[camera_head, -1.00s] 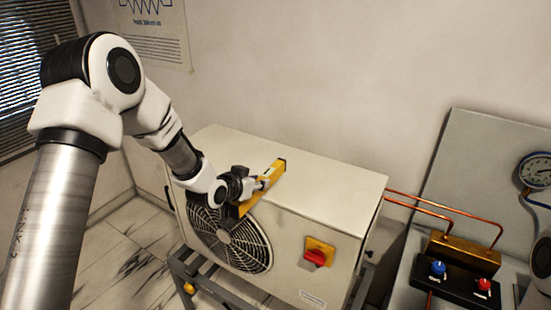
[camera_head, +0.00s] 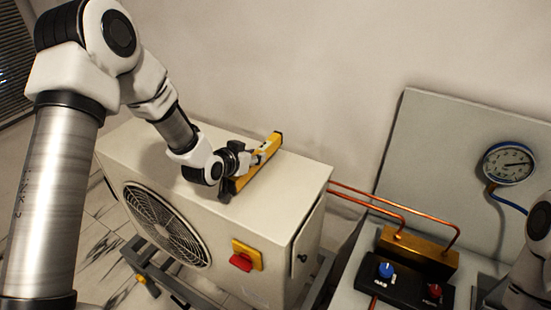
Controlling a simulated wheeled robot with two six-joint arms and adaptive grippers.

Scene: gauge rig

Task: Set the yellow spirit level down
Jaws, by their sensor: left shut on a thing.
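The yellow spirit level (camera_head: 268,150) is at the top of the cream condenser unit (camera_head: 295,190), running diagonally from the unit's front edge towards the back. My left gripper (camera_head: 258,157) is shut on the level near its middle and hides part of it. I cannot tell whether the level's underside touches the unit's top. My right arm (camera_head: 533,262) shows only in part at the right edge; its gripper is out of view.
The unit has a fan grille (camera_head: 165,225) and a red switch (camera_head: 242,262) on its front. Copper pipes (camera_head: 370,203) run right to a brass manifold (camera_head: 420,252) with blue and red knobs. A pressure gauge (camera_head: 509,163) stands on a grey panel. The unit's top right is clear.

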